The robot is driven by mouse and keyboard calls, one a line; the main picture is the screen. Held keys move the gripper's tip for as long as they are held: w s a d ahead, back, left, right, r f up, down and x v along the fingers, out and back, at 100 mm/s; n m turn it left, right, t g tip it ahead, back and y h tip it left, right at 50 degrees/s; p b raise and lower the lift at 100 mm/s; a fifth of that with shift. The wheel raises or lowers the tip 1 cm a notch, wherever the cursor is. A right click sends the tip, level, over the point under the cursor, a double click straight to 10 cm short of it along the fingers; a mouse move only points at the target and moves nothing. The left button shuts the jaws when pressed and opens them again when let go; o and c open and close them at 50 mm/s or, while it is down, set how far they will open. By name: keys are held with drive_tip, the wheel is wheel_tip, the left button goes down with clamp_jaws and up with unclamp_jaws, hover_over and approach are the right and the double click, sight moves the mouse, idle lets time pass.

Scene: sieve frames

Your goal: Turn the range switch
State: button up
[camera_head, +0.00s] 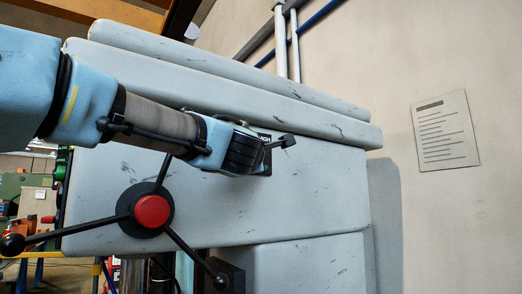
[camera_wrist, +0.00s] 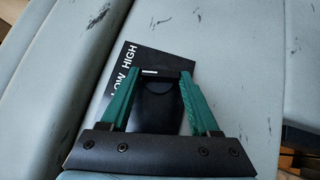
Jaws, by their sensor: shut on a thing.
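The range switch (camera_wrist: 157,100) is a black lever on a black plate (camera_wrist: 122,72) lettered LOW and HIGH, on the grey machine face. In the wrist view the green fingers of my gripper (camera_wrist: 159,82) stand on either side of the switch and are shut on it. The lettering runs along the left side of the plate. In the head view my gripper (camera_head: 250,155) is against the machine's front and hides the switch. Only a corner of the plate (camera_head: 265,138) shows there.
The grey machine (camera_head: 310,195) fills the middle. A three-spoked handle with a red hub (camera_head: 151,211) and black ball ends sits below my arm. A paper notice (camera_head: 445,130) hangs on the beige wall at right. Pipes (camera_head: 281,45) run up behind the machine.

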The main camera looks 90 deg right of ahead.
drive_tip(key=shift+r+m+y, duration=0.1)
drive_tip(key=shift+m+y, duration=0.6)
drive_tip(key=shift+m, duration=0.1)
drive_tip(key=o, duration=1.4)
drive_tip(key=shift+c, duration=0.2)
drive_tip(key=b+v, duration=0.5)
drive_tip(key=v, duration=0.5)
drive_tip(key=shift+a, duration=0.45)
